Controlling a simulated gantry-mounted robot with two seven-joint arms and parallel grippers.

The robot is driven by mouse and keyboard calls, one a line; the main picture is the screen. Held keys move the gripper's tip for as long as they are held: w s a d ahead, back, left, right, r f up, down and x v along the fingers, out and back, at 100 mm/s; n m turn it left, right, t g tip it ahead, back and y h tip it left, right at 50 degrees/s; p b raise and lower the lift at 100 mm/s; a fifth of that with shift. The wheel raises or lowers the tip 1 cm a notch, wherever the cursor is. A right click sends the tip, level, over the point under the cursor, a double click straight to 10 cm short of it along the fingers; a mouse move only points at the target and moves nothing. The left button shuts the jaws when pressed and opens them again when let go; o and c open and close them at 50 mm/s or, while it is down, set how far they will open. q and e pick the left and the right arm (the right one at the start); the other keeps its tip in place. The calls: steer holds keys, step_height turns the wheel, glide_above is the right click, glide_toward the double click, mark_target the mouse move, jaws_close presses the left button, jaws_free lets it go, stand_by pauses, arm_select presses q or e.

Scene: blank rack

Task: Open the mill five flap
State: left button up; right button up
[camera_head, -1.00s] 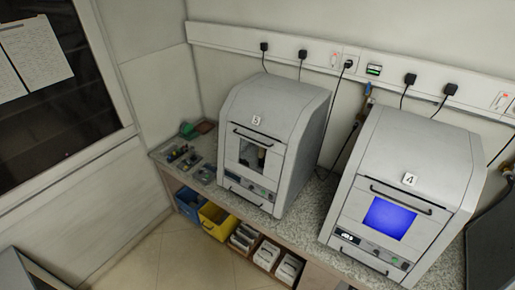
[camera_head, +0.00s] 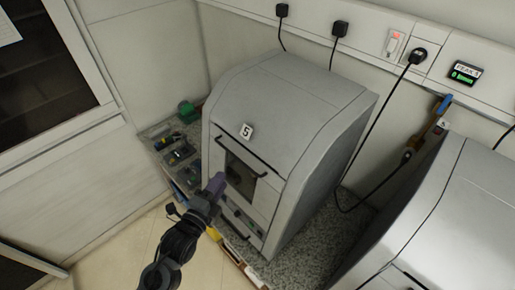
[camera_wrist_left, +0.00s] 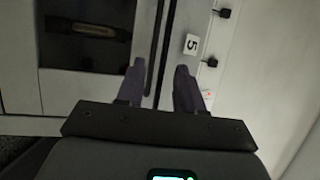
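Mill five (camera_head: 290,100) is a grey box with a sloped top and a "5" label, standing on the bench in the head view. Its front flap (camera_head: 267,196) has a dark window and a black bar handle (camera_head: 242,157) along the top; the flap looks shut. My left gripper (camera_head: 219,180) is in front of the flap, just below the handle in the picture. In the left wrist view its two purple fingers (camera_wrist_left: 160,70) are apart and empty, with dark bars running between them towards the mill front. I cannot tell whether they touch the handle. My right gripper is not in view.
A second grey mill (camera_head: 440,205) stands to the right, with a cable and a strip of speckled bench (camera_head: 315,235) between them. Small parts lie on the bench left of mill five (camera_head: 180,152). Sockets line the wall behind.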

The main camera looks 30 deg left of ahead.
mark_target(236, 158)
arm_select(q)
steer(key=w, duration=0.2)
steer(key=w+a+p, duration=0.1)
steer(key=w, duration=0.2)
steer(key=w+f, duration=0.1)
steer(key=w, duration=0.2)
steer(key=shift+w+a+p, duration=0.2)
steer(key=shift+a+p, duration=0.1)
steer(key=shift+a, duration=0.05)
steer(key=shift+w+a+f, duration=0.15)
steer(key=shift+w, duration=0.7)
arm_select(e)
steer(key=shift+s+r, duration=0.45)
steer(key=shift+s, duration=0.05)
arm_select(q)
steer(key=shift+c, duration=0.5)
jaws_close()
